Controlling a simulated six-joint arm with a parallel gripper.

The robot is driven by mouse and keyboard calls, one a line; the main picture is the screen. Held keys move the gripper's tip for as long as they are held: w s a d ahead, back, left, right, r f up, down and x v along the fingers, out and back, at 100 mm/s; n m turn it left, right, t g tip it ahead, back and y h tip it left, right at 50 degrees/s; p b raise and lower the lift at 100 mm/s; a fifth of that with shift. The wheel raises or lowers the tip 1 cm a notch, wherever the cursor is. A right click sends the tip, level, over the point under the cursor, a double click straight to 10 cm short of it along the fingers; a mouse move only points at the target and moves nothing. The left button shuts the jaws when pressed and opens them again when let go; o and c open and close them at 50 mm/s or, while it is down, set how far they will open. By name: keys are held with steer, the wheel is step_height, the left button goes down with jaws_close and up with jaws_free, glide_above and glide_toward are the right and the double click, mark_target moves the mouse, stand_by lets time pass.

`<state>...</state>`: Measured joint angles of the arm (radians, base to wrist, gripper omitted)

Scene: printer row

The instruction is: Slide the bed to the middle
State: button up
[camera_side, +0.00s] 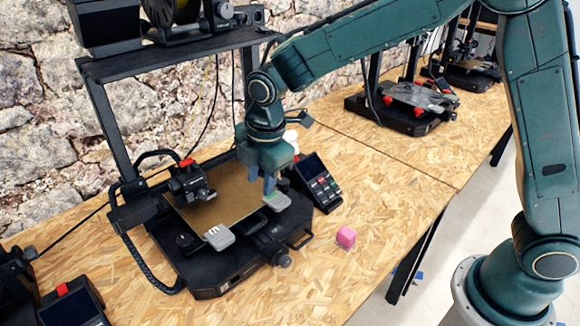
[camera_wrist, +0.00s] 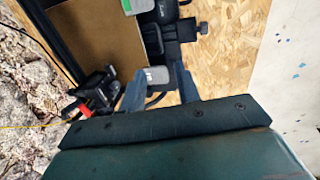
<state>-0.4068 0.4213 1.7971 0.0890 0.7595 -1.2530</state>
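The printer bed is a flat brown plate (camera_side: 232,188) inside the near printer (camera_side: 215,280), under its black frame. It also shows at upper left in the wrist view (camera_wrist: 100,40). My gripper (camera_side: 270,190) points down at the right front part of the bed, close to the right tab. In the wrist view my fingers (camera_wrist: 158,88) are apart, with a grey tab (camera_wrist: 157,75) seen between them. I cannot tell whether they touch it.
The print head (camera_side: 192,185) hangs over the bed's left side. A control panel (camera_side: 318,182) stands right of the printer, and a pink cube (camera_side: 346,237) lies in front of it. More printers (camera_side: 410,105) stand farther back. Table (camera_side: 390,210) to the right is clear.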

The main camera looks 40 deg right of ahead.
steer(key=shift+s+r, duration=0.45)
steer(key=shift+r, duration=0.45)
steer(key=shift+s+r, duration=0.4)
steer(key=shift+r, duration=0.45)
steer(key=shift+s+r, duration=0.45)
steer(key=shift+r, duration=0.45)
steer(key=s+d+r+m+t, duration=0.2)
steer(key=s+d+r+m, duration=0.65)
steer(key=s+d, duration=0.2)
steer(key=s+d+m, duration=0.3)
steer(key=s+m, duration=0.2)
steer(key=s, duration=0.1)
steer(key=s+d+f+m+t, duration=0.1)
steer(key=s+d+m, duration=0.2)
steer(key=s, duration=0.4)
steer(key=shift+s+d+f+m+t, duration=0.2)
steer(key=shift+s+d+m+t, duration=0.1)
steer(key=shift+m, duration=0.55)
